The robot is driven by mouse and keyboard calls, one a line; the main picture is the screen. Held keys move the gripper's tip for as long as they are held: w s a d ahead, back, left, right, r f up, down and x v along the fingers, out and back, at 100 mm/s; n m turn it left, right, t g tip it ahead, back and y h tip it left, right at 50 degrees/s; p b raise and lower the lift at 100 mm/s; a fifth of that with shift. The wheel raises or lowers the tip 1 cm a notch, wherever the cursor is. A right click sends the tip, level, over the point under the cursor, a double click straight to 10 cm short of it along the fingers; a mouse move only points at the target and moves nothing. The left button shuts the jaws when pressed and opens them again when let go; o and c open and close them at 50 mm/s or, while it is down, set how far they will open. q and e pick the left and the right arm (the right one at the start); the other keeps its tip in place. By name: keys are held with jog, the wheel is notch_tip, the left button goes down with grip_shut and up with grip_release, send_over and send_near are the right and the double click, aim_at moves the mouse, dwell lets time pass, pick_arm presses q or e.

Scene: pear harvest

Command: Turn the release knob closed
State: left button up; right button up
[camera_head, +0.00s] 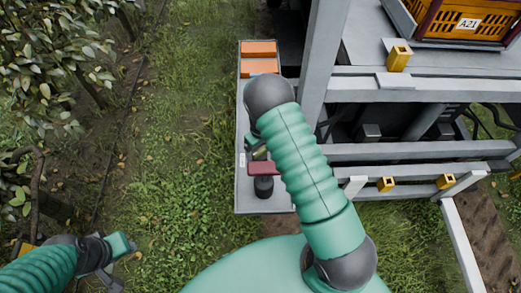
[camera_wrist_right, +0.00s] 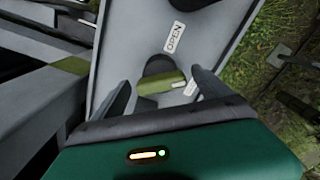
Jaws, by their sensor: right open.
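The release knob is an olive-green bar (camera_wrist_right: 160,84) on a dark round base (camera_wrist_right: 158,65), mounted on a grey panel (camera_wrist_right: 122,45). In the right wrist view my right gripper (camera_wrist_right: 161,77) is open, with one finger on each side of the knob and gaps visible. A white "OPEN" label (camera_wrist_right: 174,38) sits beyond the knob, and a second label (camera_wrist_right: 190,88) is by the right finger, its text unreadable. In the head view my right gripper (camera_head: 251,147) is mostly hidden by my arm. My left gripper (camera_head: 112,257) hangs at lower left, away from the panel.
The panel (camera_head: 245,199) also carries a red handle (camera_head: 263,168) on a black base and two orange blocks (camera_head: 258,48). A metal frame (camera_head: 400,151) with yellow brackets stands right. An orange crate (camera_head: 463,25) marked A21 is above. Grass lies left, with trees beyond.

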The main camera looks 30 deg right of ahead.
jog(key=shift+w+f, duration=0.15)
jog(key=shift+w, duration=0.05)
jog(key=c, duration=1.4)
pick_arm(q)
jog(key=shift+w+f, duration=0.1)
jog(key=shift+w, duration=0.2)
pick_arm(e)
jog(key=shift+o, duration=0.2)
pick_arm(q)
jog(key=shift+f, duration=0.1)
pick_arm(e)
jog(key=m, duration=0.2)
jog(key=shift+m+b, duration=0.35)
jog(key=shift+m, duration=0.05)
pick_arm(q)
jog(key=shift+f, duration=0.5)
pick_arm(e)
jog(key=shift+m, duration=2)
jog(key=o, duration=1)
jog(key=shift+c, duration=0.2)
pick_arm(q)
jog(key=shift+s+b, duration=0.15)
jog(key=shift+b, duration=0.15)
pick_arm(e)
jog(key=o, duration=0.4)
jog(key=shift+s, duration=0.15)
